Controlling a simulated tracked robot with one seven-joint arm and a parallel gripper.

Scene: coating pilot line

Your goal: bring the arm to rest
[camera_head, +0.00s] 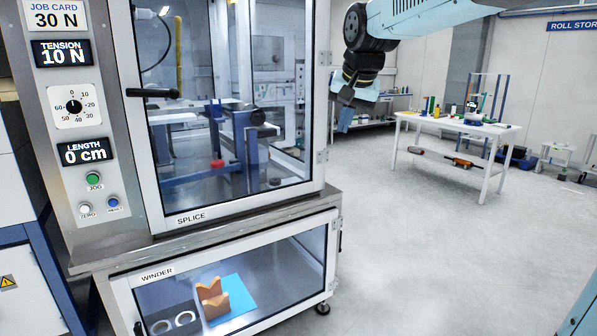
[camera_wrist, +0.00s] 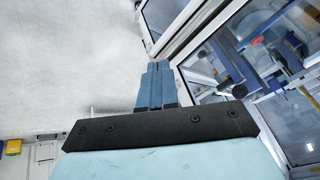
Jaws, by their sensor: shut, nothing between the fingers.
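My gripper (camera_wrist: 156,86) shows in the wrist view with its two blue fingers together and nothing between them. In the head view my gripper (camera_head: 346,119) hangs at the upper middle, fingers pointing down, below the black joints of my arm. It is in the air to the right of the glazed splice cabinet (camera_head: 185,220). In the wrist view the fingers lie beside the cabinet's frame (camera_wrist: 188,32); whether they touch it I cannot tell.
The winder compartment (camera_head: 157,273) below holds orange V-blocks (camera_head: 212,298) behind glass. The panel reads tension 10 N and length 0 cm; the job card (camera_head: 56,16) reads 30 N. A white table (camera_head: 470,127) with small items stands back right. The floor between is clear.

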